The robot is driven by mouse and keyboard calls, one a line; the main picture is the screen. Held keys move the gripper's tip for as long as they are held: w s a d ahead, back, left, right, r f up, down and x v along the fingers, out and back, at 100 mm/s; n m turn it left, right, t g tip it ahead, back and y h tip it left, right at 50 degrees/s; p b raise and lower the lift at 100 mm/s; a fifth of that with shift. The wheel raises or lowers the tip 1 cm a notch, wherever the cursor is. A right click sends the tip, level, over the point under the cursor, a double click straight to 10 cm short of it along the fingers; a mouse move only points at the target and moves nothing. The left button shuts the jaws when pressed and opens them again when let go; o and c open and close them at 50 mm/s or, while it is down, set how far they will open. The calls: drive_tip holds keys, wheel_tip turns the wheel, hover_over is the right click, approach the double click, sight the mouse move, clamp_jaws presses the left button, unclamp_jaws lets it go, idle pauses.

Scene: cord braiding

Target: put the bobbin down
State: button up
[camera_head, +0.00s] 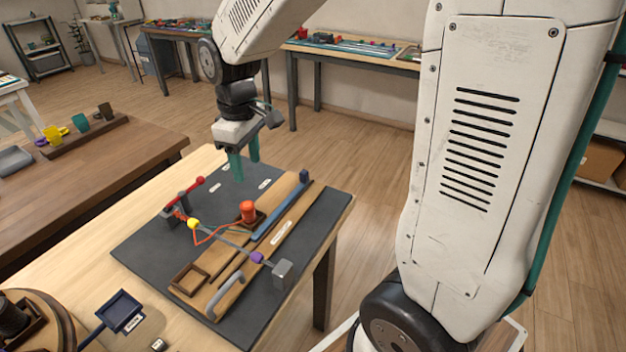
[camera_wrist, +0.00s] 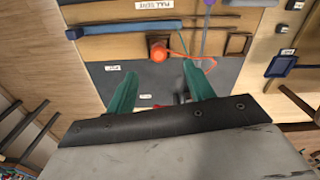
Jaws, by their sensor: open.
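An orange-red bobbin (camera_head: 248,209) stands upright on a small dark wooden square holder on the braiding board. It also shows in the wrist view (camera_wrist: 159,54), seen from above, beyond my fingertips, with an orange cord running from it. The cord leads towards the yellow piece (camera_head: 194,223) on the board. My gripper (camera_head: 245,169) hangs above the far part of the board, behind the bobbin and apart from it. Its two teal fingers are spread with nothing between them, as the wrist view (camera_wrist: 160,88) also shows.
An empty square wooden holder (camera_head: 176,281) lies at the board's near left. A red rod (camera_head: 190,190), purple piece (camera_head: 257,257), grey block (camera_head: 283,274) and blue bar (camera_head: 281,212) are around the bobbin. A small blue tray (camera_head: 120,310) is on the table. The dark mat's far part is mostly clear.

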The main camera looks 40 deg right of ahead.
drive_tip(key=s+d+r+m, duration=0.1)
drive_tip(key=s+r+m, duration=0.2)
drive_tip(key=s, duration=0.8)
drive_tip(key=s+d+r+m+t, duration=0.1)
drive_tip(key=s+r+m, duration=0.2)
drive_tip(key=s, duration=0.9)
drive_tip(key=shift+d+r+m, duration=0.25)
drive_tip(key=shift+r+m, duration=0.05)
drive_tip(key=shift+r, duration=0.35)
